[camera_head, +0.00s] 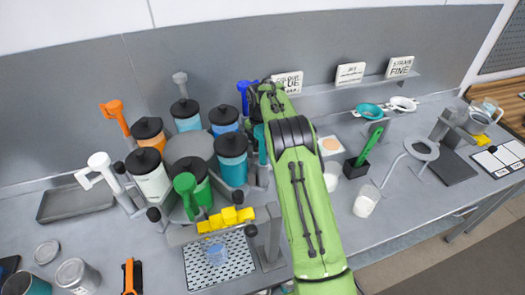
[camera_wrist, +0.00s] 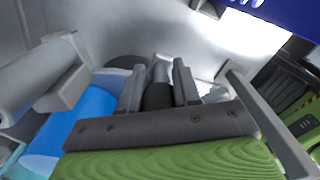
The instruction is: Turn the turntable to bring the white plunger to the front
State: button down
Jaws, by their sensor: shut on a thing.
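The turntable (camera_head: 190,146) has a grey hub ringed by several black-lidded jars and coloured plungers. The white plunger (camera_head: 100,166) is on its left side, with its handle pointing outward left. The green plunger (camera_head: 186,188) is at the front and the blue plunger (camera_head: 243,90) at the back right. Black knobs (camera_head: 153,214) stick out around the rim. My gripper (camera_head: 264,92) is at the turntable's back right, largely hidden by my green arm. In the wrist view its fingers (camera_wrist: 158,88) are shut on a black knob (camera_wrist: 158,97), with grey metal around it.
A stand with a yellow piece (camera_head: 225,218) and a perforated tray (camera_head: 215,262) are close in front of the turntable. An empty grey tray (camera_head: 75,202) is at left. Label cards (camera_head: 350,73) stand on the back shelf. Strainers and a green-handled tool (camera_head: 368,146) are at right.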

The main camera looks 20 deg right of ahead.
jog(key=shift+w+d+n, duration=0.1)
jog(key=shift+w+n, duration=0.3)
jog(key=shift+w, duration=0.3)
jog(key=c, duration=0.8)
grip_release()
notch_tip(320, 180, up, 8)
jog(key=shift+f, duration=0.25)
